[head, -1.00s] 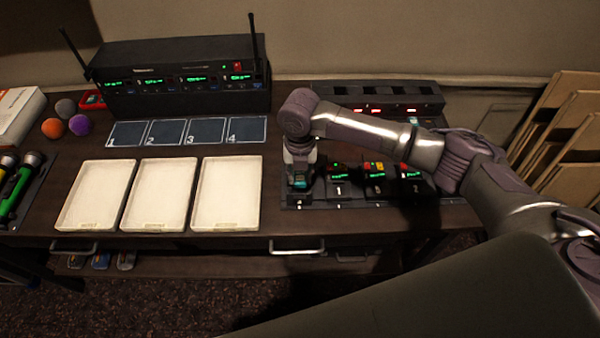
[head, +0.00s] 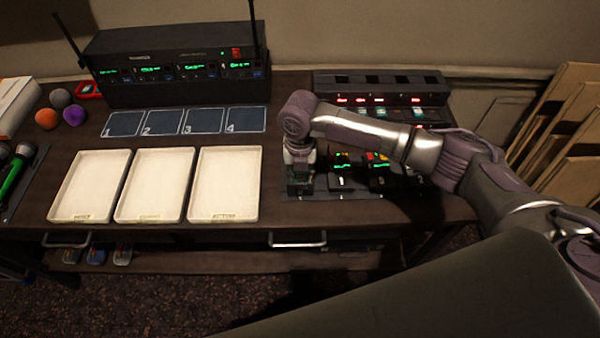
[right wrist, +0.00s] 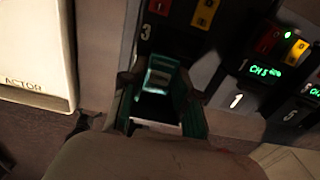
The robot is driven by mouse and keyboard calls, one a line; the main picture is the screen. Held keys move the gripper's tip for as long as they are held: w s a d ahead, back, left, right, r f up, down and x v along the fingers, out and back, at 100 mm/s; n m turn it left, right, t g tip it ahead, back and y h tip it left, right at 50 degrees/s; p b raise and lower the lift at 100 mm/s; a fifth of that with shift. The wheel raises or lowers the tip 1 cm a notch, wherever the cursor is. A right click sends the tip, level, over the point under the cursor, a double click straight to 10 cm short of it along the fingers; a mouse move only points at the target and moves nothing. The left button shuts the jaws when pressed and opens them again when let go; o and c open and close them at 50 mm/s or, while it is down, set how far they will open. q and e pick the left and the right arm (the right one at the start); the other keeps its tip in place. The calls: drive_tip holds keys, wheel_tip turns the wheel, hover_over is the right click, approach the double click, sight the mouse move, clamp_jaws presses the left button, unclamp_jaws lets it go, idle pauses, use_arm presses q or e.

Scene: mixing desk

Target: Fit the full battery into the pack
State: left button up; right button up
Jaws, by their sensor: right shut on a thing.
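My right gripper (head: 300,182) points down at the left end of a row of packs on the desk. In the right wrist view its fingers (right wrist: 155,108) are closed on a small teal-and-dark block, which looks like the battery (right wrist: 160,76). The battery is at the lower end of a dark pack (right wrist: 165,38) marked 3; whether it is seated is hidden by the fingers. Beside it stands a pack marked 1 (right wrist: 238,98) with a lit green display; it also shows in the head view (head: 342,163). My left gripper is not in view.
A charger with red lights (head: 380,84) stands behind the packs. A receiver rack with antennas (head: 175,55) stands at the back left, with numbered squares (head: 205,121) before it. Three empty white trays (head: 223,185) lie left of the gripper.

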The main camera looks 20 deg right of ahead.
drive_tip(key=shift+r+p, duration=0.1)
drive_tip(key=shift+p, duration=0.6)
idle(0.6)
drive_tip(key=shift+f, duration=0.6)
idle(0.5)
idle(0.4)
drive_tip(key=o, duration=1.3)
drive_tip(key=shift+o, duration=0.2)
drive_tip(key=shift+r, duration=0.15)
drive_tip(key=shift+r+p, duration=3.45)
drive_tip(key=shift+p, duration=0.05)
